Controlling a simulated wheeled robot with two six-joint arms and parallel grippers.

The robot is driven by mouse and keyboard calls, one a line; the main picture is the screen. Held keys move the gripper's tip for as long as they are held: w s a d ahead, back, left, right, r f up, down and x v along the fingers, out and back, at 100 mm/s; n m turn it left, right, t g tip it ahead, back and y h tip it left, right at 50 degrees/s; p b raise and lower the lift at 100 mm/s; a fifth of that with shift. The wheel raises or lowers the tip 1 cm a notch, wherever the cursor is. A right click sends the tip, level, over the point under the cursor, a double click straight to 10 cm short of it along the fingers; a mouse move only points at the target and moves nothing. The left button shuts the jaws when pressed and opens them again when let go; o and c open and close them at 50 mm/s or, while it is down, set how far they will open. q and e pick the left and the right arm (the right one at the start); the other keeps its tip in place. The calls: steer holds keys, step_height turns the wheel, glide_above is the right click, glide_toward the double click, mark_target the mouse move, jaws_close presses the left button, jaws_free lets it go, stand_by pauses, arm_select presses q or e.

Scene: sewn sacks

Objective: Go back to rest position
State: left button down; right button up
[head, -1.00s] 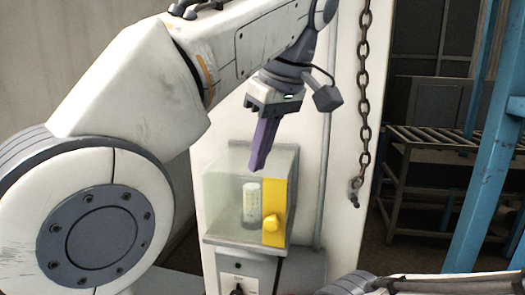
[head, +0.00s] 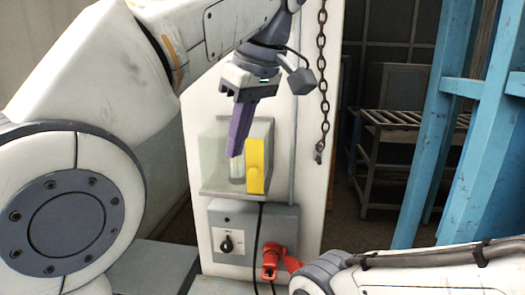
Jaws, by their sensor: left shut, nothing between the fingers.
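My left gripper (head: 238,138) shows in the head view with its purple fingers shut and empty. It points down in front of a clear box (head: 219,165) on the white column and overlaps the top of it in the picture. I cannot tell whether it touches the box. My left arm fills the left side of the view. Part of my right arm shows at the bottom right, but its gripper is out of view.
The box has a yellow latch piece (head: 255,166) and a pale cylinder (head: 237,169) inside. Below are a grey switch box (head: 252,225) and a red plug (head: 270,262) with a black cable. A chain (head: 322,80) hangs at the right. Blue posts (head: 455,130) and a roller rack (head: 395,119) stand further right.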

arm_select(q)
steer(key=s+d+f+m+g+h+b, duration=0.1)
steer(key=s+f+m+b, duration=0.3)
steer(key=f, duration=0.6)
steer(key=s+d+f+m+h+b, duration=0.1)
steer(key=s+d+f+m+b, duration=0.1)
steer(key=f+m, duration=0.6)
steer(key=s+a+f+m+b, duration=0.1)
steer(key=s+f, duration=0.3)
steer(key=f, duration=0.4)
steer(key=s+a+f+m+g+h+b, duration=0.1)
steer(key=s+f+m+b, duration=0.1)
steer(key=s+f, duration=0.3)
steer(key=s+a+f+m+h+b, duration=0.1)
steer(key=s+f, duration=0.3)
steer(key=f, duration=0.7)
steer(key=shift+s+a+f+m+g+b, duration=0.3)
steer(key=shift+s+a+m+b, duration=0.05)
steer(key=shift+m, duration=0.25)
arm_select(e)
step_height(320, 180, down, 11)
steer(key=shift+s+r, duration=0.15)
